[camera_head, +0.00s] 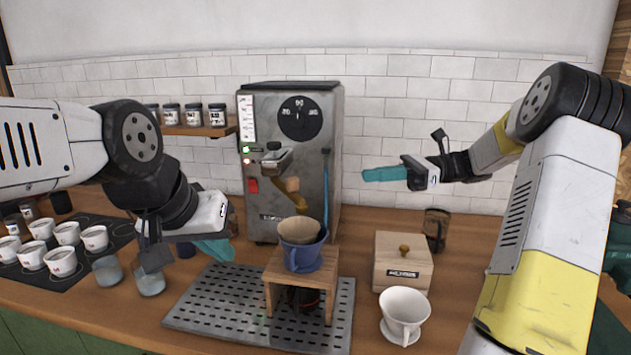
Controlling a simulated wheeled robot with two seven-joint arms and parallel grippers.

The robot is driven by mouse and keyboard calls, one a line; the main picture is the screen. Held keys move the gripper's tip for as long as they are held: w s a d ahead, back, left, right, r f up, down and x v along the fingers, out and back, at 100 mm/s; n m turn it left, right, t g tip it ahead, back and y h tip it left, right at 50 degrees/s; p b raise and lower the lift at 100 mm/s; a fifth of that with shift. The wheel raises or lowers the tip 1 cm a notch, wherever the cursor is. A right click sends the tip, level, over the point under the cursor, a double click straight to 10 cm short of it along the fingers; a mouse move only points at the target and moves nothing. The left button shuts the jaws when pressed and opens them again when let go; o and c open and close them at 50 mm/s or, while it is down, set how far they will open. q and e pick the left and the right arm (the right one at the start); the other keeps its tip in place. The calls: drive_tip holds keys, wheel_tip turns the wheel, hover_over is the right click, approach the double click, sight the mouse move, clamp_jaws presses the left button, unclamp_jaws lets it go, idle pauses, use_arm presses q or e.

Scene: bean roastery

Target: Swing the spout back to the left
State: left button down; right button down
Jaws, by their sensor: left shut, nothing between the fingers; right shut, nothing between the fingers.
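The grey machine (265,120) stands against the tiled wall. Its brass-coloured spout (298,202) comes off the front below a grey head and slants down to the right, its lower end above the blue dripper (301,255). The dripper, with a brown filter in it, sits on a wooden stand (328,268). My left gripper (218,250) is shut and empty, low and to the left of the spout, in front of the machine's lower left. My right gripper (368,174) is shut and empty, raised to the right of the machine, its teal fingers pointing left, apart from the spout.
A perforated metal tray (215,303) lies under the stand. A wooden box (402,280) and a white dripper cup (404,308) stand to the right, with a dark glass (436,222) behind. Several white cups stand on a dark mat (118,236) at left. Jars line a shelf (200,130).

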idle(0.4)
approach(287, 187)
drive_tip(key=a, duration=0.4)
drive_tip(key=shift+w+a+r, duration=0.15)
drive_tip(key=shift+w+r, duration=0.1)
drive_tip(key=shift+r, duration=0.05)
